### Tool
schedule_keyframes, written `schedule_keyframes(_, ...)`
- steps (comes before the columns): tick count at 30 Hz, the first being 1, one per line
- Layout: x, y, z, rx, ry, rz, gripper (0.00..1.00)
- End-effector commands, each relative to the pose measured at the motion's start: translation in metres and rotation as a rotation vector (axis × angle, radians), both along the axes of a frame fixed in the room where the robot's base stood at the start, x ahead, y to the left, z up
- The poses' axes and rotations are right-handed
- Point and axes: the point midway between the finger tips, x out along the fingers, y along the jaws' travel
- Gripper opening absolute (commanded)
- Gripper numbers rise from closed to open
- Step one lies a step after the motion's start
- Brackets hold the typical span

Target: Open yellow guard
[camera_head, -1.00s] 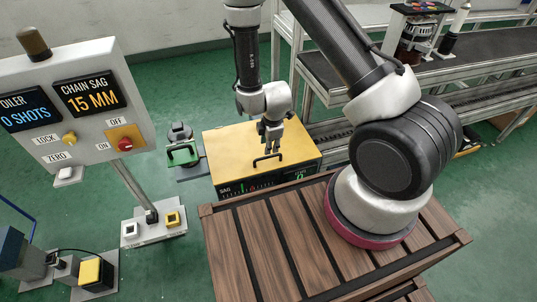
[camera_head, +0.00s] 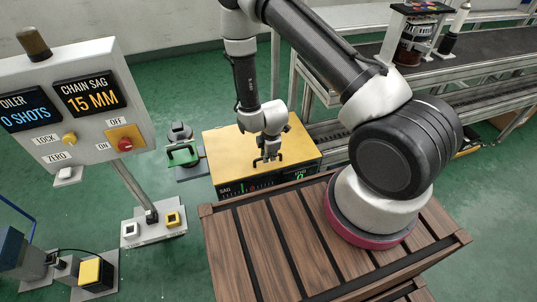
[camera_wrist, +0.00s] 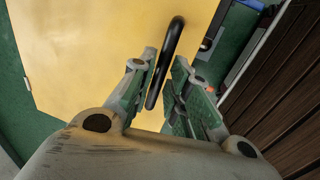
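The yellow guard (camera_head: 228,152) is a flat yellow lid on a dark box, beyond the wooden slatted platform. It lies flat and closed. A black bar handle (camera_wrist: 172,55) stands up from its top. My gripper (camera_wrist: 162,85) points down at the guard, with its two green-padded fingers apart and the handle between them in the wrist view. The handle looks clear of both fingers; whether either touches it is hard to tell. In the head view, my gripper (camera_head: 267,159) hides part of the handle.
A sag readout (camera_head: 262,186) is on the box's front. The slatted platform (camera_head: 300,235) stands close in front. A control panel (camera_head: 75,105) with a red switch (camera_head: 125,144) stands at left, near a green-handled device (camera_head: 183,156). A conveyor (camera_head: 455,62) runs behind at right.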

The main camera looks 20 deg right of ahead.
Motion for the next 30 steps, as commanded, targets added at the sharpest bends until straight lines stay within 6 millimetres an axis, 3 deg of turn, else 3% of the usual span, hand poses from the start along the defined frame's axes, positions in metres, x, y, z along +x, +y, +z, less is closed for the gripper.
schedule_keyframes(19,0.004,0.003,0.011,0.009,0.099,-0.003,0.0)
schedule_keyframes(30,0.022,0.002,0.071,0.002,0.276,0.001,0.0)
